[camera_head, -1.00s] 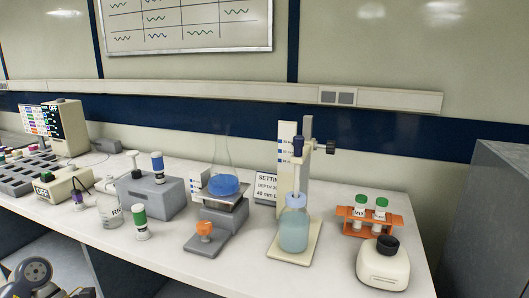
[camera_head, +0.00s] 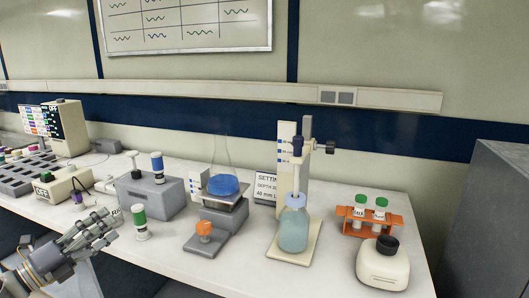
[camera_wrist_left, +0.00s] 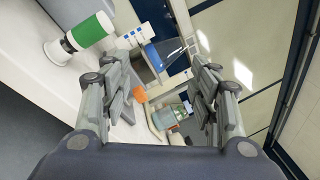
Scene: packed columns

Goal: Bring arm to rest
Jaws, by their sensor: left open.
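My left gripper (camera_head: 98,230) comes in from the lower left in the head view, at the front edge of the white bench. It is open with nothing between its fingers. In the left wrist view its two fingers (camera_wrist_left: 165,100) stand wide apart. The green-banded white column (camera_head: 140,222) stands on the bench just right of the fingertips, apart from them. It also shows at the upper left in the left wrist view (camera_wrist_left: 82,38). My right gripper is not in view.
On the bench (camera_head: 330,270) stand a grey block (camera_head: 150,198), a flask of blue liquid (camera_head: 223,187), an orange knob (camera_head: 204,228), a bottle on a stand (camera_head: 293,230), an orange tube rack (camera_head: 396,226) and a squat bottle (camera_head: 383,265). The space above the front edge is clear.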

